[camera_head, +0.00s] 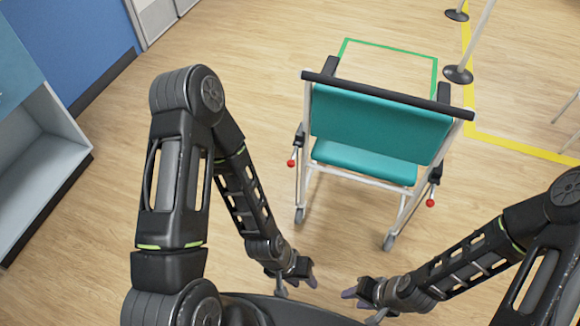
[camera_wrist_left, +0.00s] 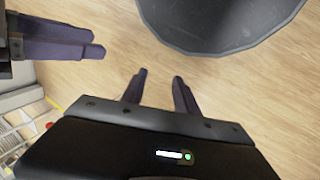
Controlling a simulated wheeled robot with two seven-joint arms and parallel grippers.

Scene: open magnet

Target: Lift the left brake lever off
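The left brake lever (camera_head: 292,161), with a red ball knob, hangs on the left side of a teal-seated chair (camera_head: 380,125). A matching right brake lever (camera_head: 431,202) is on the other side. My left gripper (camera_head: 298,287) is low in front of my base, nearer to me than the chair and well apart from the lever. In the left wrist view, its two fingers (camera_wrist_left: 158,82) are apart with only floor between them. My right gripper (camera_head: 358,307) is to its right, its fingers apart and empty. Its dark fingers also show in the left wrist view (camera_wrist_left: 65,40).
The chair has white legs with casters (camera_head: 389,242) and a black push bar (camera_head: 385,95). Green tape (camera_head: 390,48) marks the floor around its far side. A grey shelf unit (camera_head: 40,150) stands at the left. Post bases (camera_head: 458,75) stand at the back right.

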